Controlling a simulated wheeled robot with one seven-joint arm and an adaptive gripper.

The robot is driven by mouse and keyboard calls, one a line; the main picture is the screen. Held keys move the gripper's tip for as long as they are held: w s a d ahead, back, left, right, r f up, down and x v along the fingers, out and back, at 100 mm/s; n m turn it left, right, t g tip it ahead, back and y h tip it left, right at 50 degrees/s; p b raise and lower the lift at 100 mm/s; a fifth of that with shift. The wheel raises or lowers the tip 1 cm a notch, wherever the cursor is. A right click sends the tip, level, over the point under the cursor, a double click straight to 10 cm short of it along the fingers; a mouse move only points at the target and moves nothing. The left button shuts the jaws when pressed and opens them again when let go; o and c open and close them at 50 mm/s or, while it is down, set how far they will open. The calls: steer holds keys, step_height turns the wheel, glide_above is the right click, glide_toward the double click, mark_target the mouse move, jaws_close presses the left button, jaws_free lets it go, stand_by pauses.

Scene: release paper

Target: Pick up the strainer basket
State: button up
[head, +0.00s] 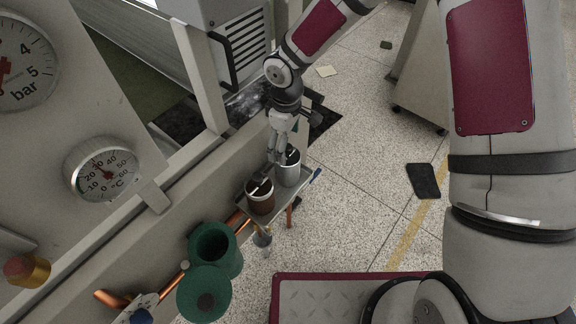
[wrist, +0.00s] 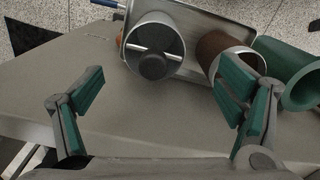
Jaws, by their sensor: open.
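Two round strainer-like baskets sit on a small metal tray (head: 274,207) beside the machine. One is a silver basket (head: 287,174) with a dark inside; it also shows in the wrist view (wrist: 140,31), with a light bar across its mouth. The other is a brown basket (head: 260,200) with a pale rim, to its right in the wrist view (wrist: 212,50). I cannot tell which one the task names. My gripper (head: 280,157) is over the silver basket in the head view. In the wrist view its green-padded fingers (wrist: 162,98) are spread wide with nothing between them, and the silver basket lies beyond them.
A green open cylinder (head: 215,250) and another green round part (head: 204,293) stand near the tray. A bar gauge (head: 25,62) and a temperature gauge (head: 101,168) are on the left panel. A blue-handled tool (head: 316,175) lies at the tray's edge.

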mark_target(288, 156)
steer(key=shift+w+d+f+p, duration=0.15)
steer(key=shift+f+p, duration=0.1)
steer(key=shift+f, duration=1.45)
steer(key=shift+w+f+p, duration=0.15)
steer(key=shift+f+p, duration=0.05)
steer(key=shift+f, duration=1.45)
steer(key=c, duration=1.8)
steer(key=shift+r, duration=0.1)
